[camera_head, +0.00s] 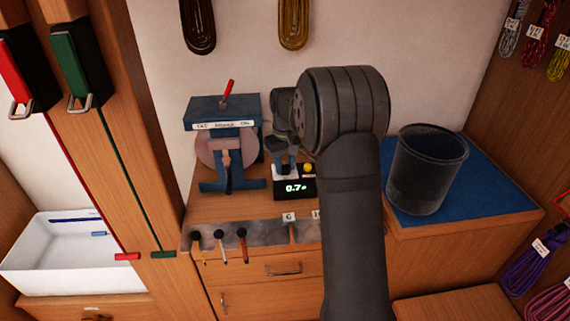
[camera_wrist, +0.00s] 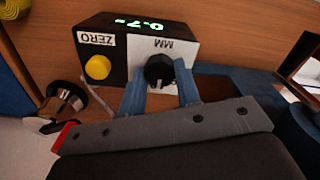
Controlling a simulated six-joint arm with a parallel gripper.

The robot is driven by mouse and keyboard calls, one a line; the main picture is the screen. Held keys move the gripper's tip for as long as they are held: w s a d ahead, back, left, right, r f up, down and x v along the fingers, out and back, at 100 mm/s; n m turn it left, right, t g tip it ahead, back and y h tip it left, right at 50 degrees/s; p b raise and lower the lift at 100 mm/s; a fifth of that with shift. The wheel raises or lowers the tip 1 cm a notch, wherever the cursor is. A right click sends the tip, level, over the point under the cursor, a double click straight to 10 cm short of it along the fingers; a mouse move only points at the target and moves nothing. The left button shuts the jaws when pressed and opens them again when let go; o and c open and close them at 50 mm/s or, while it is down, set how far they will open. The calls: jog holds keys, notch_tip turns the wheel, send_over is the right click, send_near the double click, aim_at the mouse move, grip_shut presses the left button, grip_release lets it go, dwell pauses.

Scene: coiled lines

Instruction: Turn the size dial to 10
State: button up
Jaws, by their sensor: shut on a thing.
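The size dial (camera_wrist: 159,71) is a black knob on a white plate marked MM, on top of a small black box (camera_wrist: 112,40). My gripper (camera_wrist: 160,78) has its two blue-grey fingers closed on either side of the dial. The box's green display (camera_wrist: 132,22) reads about 0.7; its last character is unclear. A yellow button (camera_wrist: 97,67) sits beside the ZERO label. In the head view, my gripper (camera_head: 285,168) reaches down to the box, and the display (camera_head: 296,188) also shows 0.7. The dial is hidden there by my gripper.
A blue stand (camera_head: 222,113) with a pinkish disc and red lever is left of the box. A dark bin (camera_head: 427,168) stands on a blue mat (camera_head: 490,196) at right. Tools hang on the rack (camera_head: 265,233) in front. A white tray (camera_head: 50,281) is lower left.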

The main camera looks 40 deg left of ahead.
aim_at(285, 166)
jog(key=o, duration=1)
jog(key=shift+c, duration=0.2)
notch_tip(285, 166, up, 18)
jog(key=shift+f, duration=0.25)
jog(key=shift+f, duration=0.15)
notch_tip(285, 166, down, 17)
jog(key=shift+f, duration=0.1)
dwell(0.5)
